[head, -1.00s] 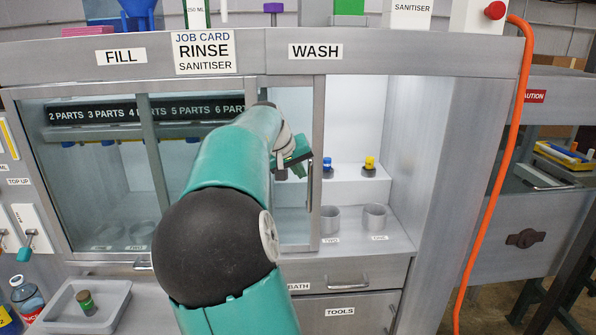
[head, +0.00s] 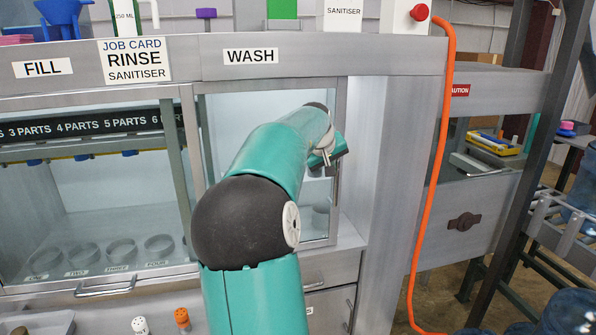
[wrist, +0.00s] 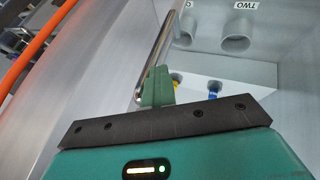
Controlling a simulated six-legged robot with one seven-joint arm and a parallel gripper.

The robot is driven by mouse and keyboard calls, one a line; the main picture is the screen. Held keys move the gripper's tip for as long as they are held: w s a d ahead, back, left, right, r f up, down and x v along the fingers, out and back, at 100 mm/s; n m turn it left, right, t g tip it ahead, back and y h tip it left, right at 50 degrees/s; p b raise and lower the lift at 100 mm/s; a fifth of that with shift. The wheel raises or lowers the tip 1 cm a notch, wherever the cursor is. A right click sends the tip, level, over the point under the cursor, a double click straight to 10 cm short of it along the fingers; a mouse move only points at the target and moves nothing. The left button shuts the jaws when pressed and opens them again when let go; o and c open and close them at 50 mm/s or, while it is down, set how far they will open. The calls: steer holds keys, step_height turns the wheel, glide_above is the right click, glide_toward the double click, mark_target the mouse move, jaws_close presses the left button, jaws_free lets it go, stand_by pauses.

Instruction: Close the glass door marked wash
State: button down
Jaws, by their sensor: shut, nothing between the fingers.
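The glass door marked wash (head: 322,92) is a grey-framed sliding pane under the WASH label (head: 250,56). It covers most of the wash opening, with a narrow strip of the bay still showing to its right. Its upright bar handle (head: 337,184) is on the right frame and also shows as a metal rod in the wrist view (wrist: 160,50). My arm hides much of the pane.
Cups (wrist: 236,36) and blue- and yellow-topped items (wrist: 211,96) show inside the wash bay. The fill bay (head: 105,205) is at the left. An orange hose (head: 432,180) hangs right of the cabinet. Small bottles (head: 182,318) stand at the front.

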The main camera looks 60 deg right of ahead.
steer(key=s+d, duration=0.7)
steer(key=s, duration=0.1)
steer(key=shift+s+r, duration=0.15)
steer(key=shift+s, duration=0.05)
